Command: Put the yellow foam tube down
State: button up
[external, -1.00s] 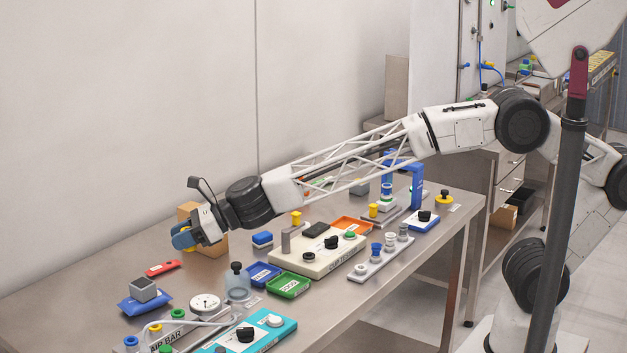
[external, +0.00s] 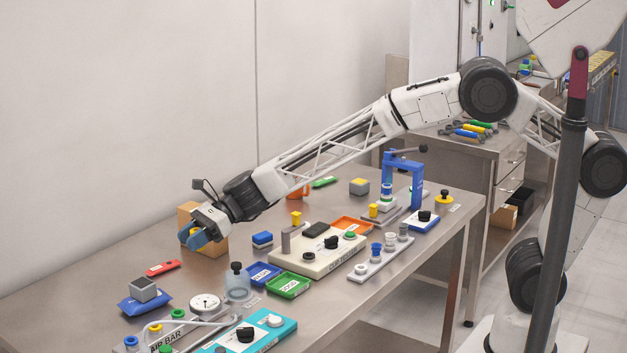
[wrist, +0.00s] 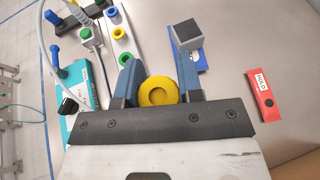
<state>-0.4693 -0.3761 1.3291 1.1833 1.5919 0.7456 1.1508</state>
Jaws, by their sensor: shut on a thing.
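My gripper (wrist: 157,80) is shut on the yellow foam tube (wrist: 158,91), which shows end-on as a ring between the two blue fingers in the wrist view. In the external view my gripper (external: 193,240) is at the far left part of the steel table (external: 90,275), in front of a cardboard box. I cannot tell whether the tube touches the table.
The cardboard box (external: 203,220) stands by my gripper. A red tag (external: 163,268) lies in front of it. A grey block (external: 142,289) sits on a blue pouch (external: 145,304). A blue block (external: 262,240) and a beige control box (external: 320,250) stand to the right. The table's left part is bare.

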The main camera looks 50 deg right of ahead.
jog(key=w+d+f+n+g, duration=0.1)
jog(key=d+n+g, duration=0.5)
jog(key=d, duration=0.7)
jog(key=shift+w+d+f+g, duration=0.15)
jog(key=shift+f+g, duration=0.55)
jog(key=shift+f, duration=3.1)
jog(key=shift+f, duration=0.15)
jog(key=shift+f, duration=1.75)
jog(key=shift+f, duration=0.6)
